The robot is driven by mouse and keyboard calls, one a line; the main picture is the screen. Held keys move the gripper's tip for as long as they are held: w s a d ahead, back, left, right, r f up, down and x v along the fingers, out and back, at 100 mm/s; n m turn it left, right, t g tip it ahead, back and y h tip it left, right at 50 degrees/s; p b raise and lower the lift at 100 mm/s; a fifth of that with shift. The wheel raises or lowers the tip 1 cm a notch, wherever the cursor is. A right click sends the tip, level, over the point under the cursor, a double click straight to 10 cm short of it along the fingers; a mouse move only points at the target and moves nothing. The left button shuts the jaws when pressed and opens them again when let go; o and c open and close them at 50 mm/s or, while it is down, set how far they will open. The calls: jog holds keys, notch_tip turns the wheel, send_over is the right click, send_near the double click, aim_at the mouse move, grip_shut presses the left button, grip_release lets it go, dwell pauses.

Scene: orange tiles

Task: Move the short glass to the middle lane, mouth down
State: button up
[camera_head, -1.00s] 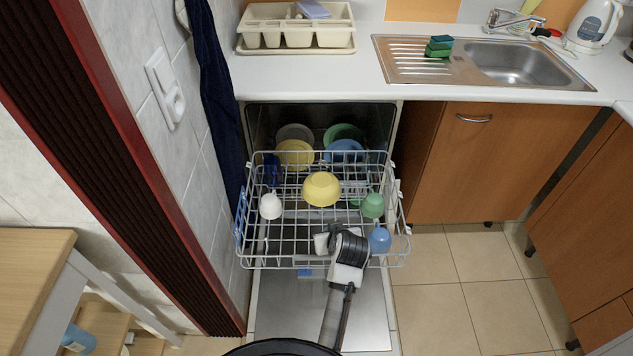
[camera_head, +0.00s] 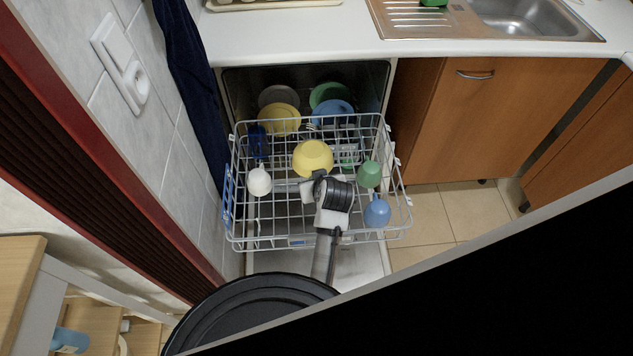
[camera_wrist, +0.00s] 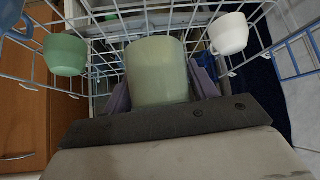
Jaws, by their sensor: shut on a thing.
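My gripper (camera_head: 308,189) is over the pulled-out dishwasher rack (camera_head: 283,230), just in front of the yellow bowl (camera_head: 313,158). In the wrist view my gripper (camera_wrist: 160,95) is shut on a pale green, see-through short glass (camera_wrist: 158,70), with a purple pad on each side of it. The glass is largely hidden by my gripper in the head view. I cannot tell which way its mouth faces, or whether it touches the rack.
A white cup (camera_head: 259,180) sits at the rack's left; a green cup (camera_head: 369,173) and a blue cup (camera_head: 377,212) sit at its right. Plates, including a yellow one (camera_head: 279,119), stand farther back. Bare wires show between the cups. Black covers the head view's lower right.

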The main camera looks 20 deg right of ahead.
jog(key=shift+f+b, duration=2.85)
jog(key=shift+f, duration=1.45)
jog(key=shift+w, duration=0.1)
jog(key=o, duration=1.2)
jog(key=v, duration=1.4)
jog(key=shift+d, duration=0.1)
